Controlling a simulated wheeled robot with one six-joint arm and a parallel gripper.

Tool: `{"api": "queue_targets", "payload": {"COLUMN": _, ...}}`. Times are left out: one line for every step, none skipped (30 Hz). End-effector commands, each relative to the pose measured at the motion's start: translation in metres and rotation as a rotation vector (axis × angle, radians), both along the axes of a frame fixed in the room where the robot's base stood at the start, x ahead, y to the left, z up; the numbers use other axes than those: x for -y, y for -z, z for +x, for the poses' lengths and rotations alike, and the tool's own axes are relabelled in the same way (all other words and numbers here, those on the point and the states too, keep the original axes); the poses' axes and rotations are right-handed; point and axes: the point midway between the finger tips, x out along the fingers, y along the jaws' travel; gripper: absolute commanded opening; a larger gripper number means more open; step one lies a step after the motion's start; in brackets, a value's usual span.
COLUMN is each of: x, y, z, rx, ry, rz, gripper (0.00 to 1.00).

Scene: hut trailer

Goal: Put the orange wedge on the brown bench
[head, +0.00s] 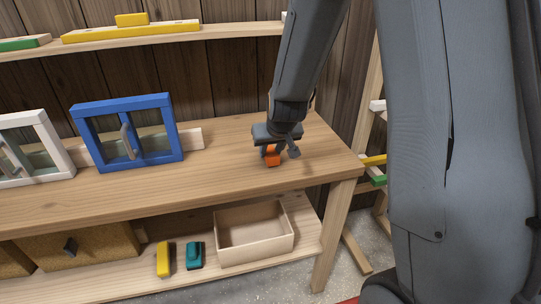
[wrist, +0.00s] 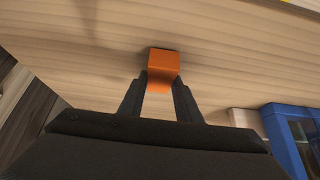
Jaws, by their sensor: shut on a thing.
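The orange wedge (head: 272,158) is at the right part of the brown bench (head: 230,176). My gripper (head: 273,150) points down and is shut on the orange wedge. In the wrist view the wedge (wrist: 163,66) sits between the two dark fingertips (wrist: 160,88), with the bench top (wrist: 90,50) behind it. The wedge is very close to the bench top; I cannot tell whether it touches. My gripper hides the wedge's upper part in the head view.
A blue framed window box (head: 127,103) and a white one (head: 30,150) stand on the bench to the left. Below, a shelf holds an open wooden box (head: 254,255), a yellow block (head: 163,259) and a teal block (head: 195,256). The bench front between is clear.

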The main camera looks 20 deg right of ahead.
Motion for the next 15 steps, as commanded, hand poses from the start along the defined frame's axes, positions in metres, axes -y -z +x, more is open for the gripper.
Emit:
{"api": "queue_targets", "payload": {"x": 0.0, "y": 0.0047, "z": 0.0003, "rx": 0.0, "ry": 0.001, "rz": 0.001, "gripper": 0.09}}
{"api": "queue_targets", "payload": {"x": -0.0001, "y": 0.0053, "z": 0.0002, "rx": 0.0, "ry": 0.001, "rz": 0.001, "gripper": 0.09}}
{"api": "queue_targets", "payload": {"x": -0.0001, "y": 0.0054, "z": 0.0001, "rx": 0.0, "ry": 0.0, "rz": 0.001, "gripper": 0.09}}
{"api": "queue_targets", "payload": {"x": -0.0001, "y": 0.0051, "z": 0.0, "rx": 0.0, "ry": -0.001, "rz": 0.001, "gripper": 0.09}}
{"api": "queue_targets", "payload": {"x": -0.0001, "y": 0.0047, "z": 0.0001, "rx": 0.001, "ry": -0.001, "rz": 0.001, "gripper": 0.09}}
{"api": "queue_targets", "payload": {"x": -0.0001, "y": 0.0044, "z": 0.0001, "rx": 0.001, "ry": -0.001, "rz": 0.001, "gripper": 0.09}}
{"api": "queue_targets", "payload": {"x": -0.0001, "y": 0.0042, "z": 0.0001, "rx": 0.001, "ry": 0.0, "rz": 0.001, "gripper": 0.09}}
{"api": "queue_targets", "payload": {"x": -0.0001, "y": 0.0041, "z": 0.0001, "rx": 0.001, "ry": 0.0, "rz": 0.001, "gripper": 0.09}}
{"api": "queue_targets", "payload": {"x": -0.0001, "y": 0.0042, "z": 0.0001, "rx": 0.001, "ry": 0.0, "rz": 0.001, "gripper": 0.09}}
{"api": "queue_targets", "payload": {"x": -0.0001, "y": 0.0045, "z": 0.0002, "rx": 0.001, "ry": 0.0, "rz": 0.001, "gripper": 0.09}}
{"api": "queue_targets", "payload": {"x": -0.0002, "y": 0.0052, "z": 0.0002, "rx": 0.001, "ry": 0.0, "rz": 0.001, "gripper": 0.09}}
{"api": "queue_targets", "payload": {"x": -0.0002, "y": 0.0066, "z": 0.0003, "rx": 0.001, "ry": -0.001, "rz": 0.001, "gripper": 0.09}}
{"api": "queue_targets", "payload": {"x": -0.0002, "y": 0.0077, "z": 0.0003, "rx": 0.001, "ry": -0.001, "rz": 0.001, "gripper": 0.09}}
{"api": "queue_targets", "payload": {"x": -0.0002, "y": 0.0079, "z": 0.0002, "rx": 0.001, "ry": -0.001, "rz": 0.001, "gripper": 0.32}}
{"api": "queue_targets", "payload": {"x": -0.0002, "y": 0.0072, "z": 0.0001, "rx": 0.001, "ry": -0.001, "rz": 0.001, "gripper": 0.39}}
